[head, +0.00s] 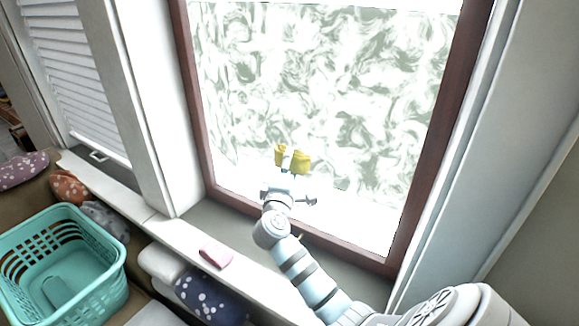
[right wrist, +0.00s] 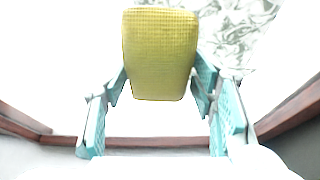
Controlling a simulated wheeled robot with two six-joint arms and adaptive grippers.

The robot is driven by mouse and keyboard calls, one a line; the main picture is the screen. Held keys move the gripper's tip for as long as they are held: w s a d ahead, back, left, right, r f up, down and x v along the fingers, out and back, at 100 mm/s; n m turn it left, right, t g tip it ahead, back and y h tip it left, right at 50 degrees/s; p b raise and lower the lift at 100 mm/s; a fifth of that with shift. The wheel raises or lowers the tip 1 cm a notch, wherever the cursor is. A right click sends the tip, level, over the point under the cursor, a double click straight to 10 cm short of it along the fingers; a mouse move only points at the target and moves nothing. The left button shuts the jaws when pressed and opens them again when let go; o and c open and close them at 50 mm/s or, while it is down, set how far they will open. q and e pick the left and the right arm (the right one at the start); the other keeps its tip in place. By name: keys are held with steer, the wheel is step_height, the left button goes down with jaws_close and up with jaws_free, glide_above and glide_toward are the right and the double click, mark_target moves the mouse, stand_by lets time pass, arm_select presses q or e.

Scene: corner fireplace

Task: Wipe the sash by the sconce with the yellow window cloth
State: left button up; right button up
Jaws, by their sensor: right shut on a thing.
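The yellow window cloth (head: 302,161) is in my right gripper (head: 288,175), in front of the lower middle of the window pane. In the right wrist view the cloth (right wrist: 160,50) sits as a thick pad between the two teal fingers (right wrist: 161,80), which are shut on it. The sash (head: 410,215) has a red-brown frame. Grey-green swirling smears (head: 330,75) cover much of its glass, while the lower part looks bright and clear. I cannot tell whether the cloth touches the glass. My left gripper and the sconce are not in view.
A pink item (head: 216,256) lies on the white sill ledge (head: 180,232). A teal basket (head: 100,268) stands at the lower left, near several patterned cushions (head: 68,187). A shuttered window (head: 75,75) is at the left. A grey wall panel (head: 475,150) borders the right side.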

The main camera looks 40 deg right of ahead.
mark_target(279, 162)
steer(key=shift+w+a+f+b, duration=0.15)
steer(key=shift+w+a+b, duration=0.1)
steer(key=shift+w, duration=0.35)
steer(key=shift+w+a+f+b, duration=0.1)
steer(key=shift+w+b, duration=0.15)
steer(key=shift+w, duration=0.3)
steer(key=shift+w+a+r, duration=0.1)
steer(key=shift+w, duration=0.2)
steer(key=shift+s+a, duration=0.1)
steer(key=shift+a, duration=0.05)
steer(key=a, duration=0.1)
steer(key=s+a, duration=0.1)
steer(key=a, duration=0.3)
steer(key=shift+s+a+p, duration=0.2)
steer(key=shift+s+p, duration=0.1)
steer(key=shift+p, duration=0.1)
steer(key=shift+a, duration=0.1)
